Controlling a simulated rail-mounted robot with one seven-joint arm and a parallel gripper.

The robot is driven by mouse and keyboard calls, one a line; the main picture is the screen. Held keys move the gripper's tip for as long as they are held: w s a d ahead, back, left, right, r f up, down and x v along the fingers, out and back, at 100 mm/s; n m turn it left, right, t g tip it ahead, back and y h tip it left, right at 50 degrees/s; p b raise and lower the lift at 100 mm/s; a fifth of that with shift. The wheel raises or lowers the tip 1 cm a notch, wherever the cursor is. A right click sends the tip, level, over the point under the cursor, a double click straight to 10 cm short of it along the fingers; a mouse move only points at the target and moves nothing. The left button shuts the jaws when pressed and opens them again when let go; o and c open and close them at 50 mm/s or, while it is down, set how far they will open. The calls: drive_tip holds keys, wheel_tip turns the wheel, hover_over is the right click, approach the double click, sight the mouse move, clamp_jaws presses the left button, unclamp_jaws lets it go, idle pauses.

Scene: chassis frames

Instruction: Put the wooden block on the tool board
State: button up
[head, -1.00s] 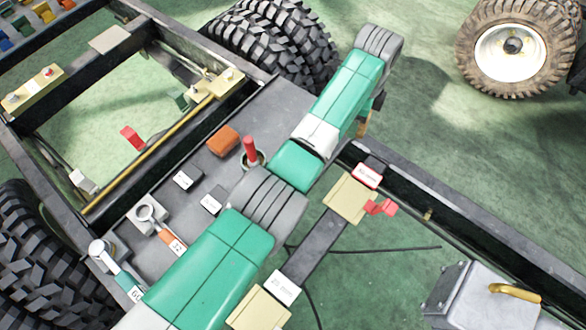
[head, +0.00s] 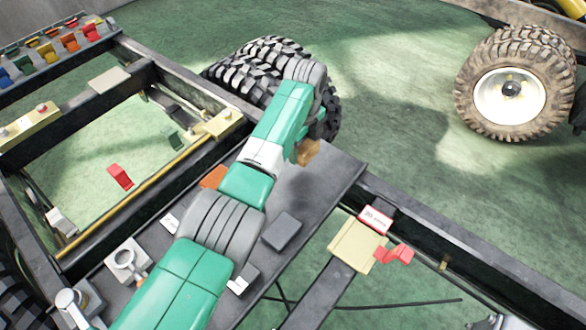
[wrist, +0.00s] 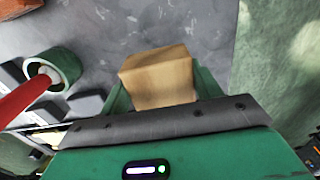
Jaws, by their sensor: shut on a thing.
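The wooden block (wrist: 158,78) is a plain light-brown block. My gripper (wrist: 157,90) is shut on it, with a green finger on each side. In the head view, the block (head: 309,152) shows partly behind my green arm, near the far right end of the tool board. The tool board (head: 322,190) is a dark grey plate lying across the chassis frame. In the wrist view, the board (wrist: 205,28) lies below and beyond the block. I cannot tell how high above it the block is.
A red handle (wrist: 22,97) in a green-rimmed holder stands left of my gripper. An orange block (head: 213,177) and a dark grey block (head: 283,231) are on the board. A red clip (head: 394,254) sits on the rail at right. The board's right end looks bare.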

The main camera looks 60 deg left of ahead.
sight(302, 169)
wheel_tip(302, 169, down, 7)
drive_tip(key=b, duration=0.2)
drive_tip(key=shift+r+b, duration=0.2)
drive_tip(key=shift+b, duration=0.2)
drive_tip(key=shift+r, duration=0.2)
drive_tip(key=shift+f, duration=0.1)
drive_tip(key=o, duration=1)
wheel_tip(302, 169, up, 12)
drive_tip(key=p, duration=0.5)
drive_tip(key=shift+p, duration=0.3)
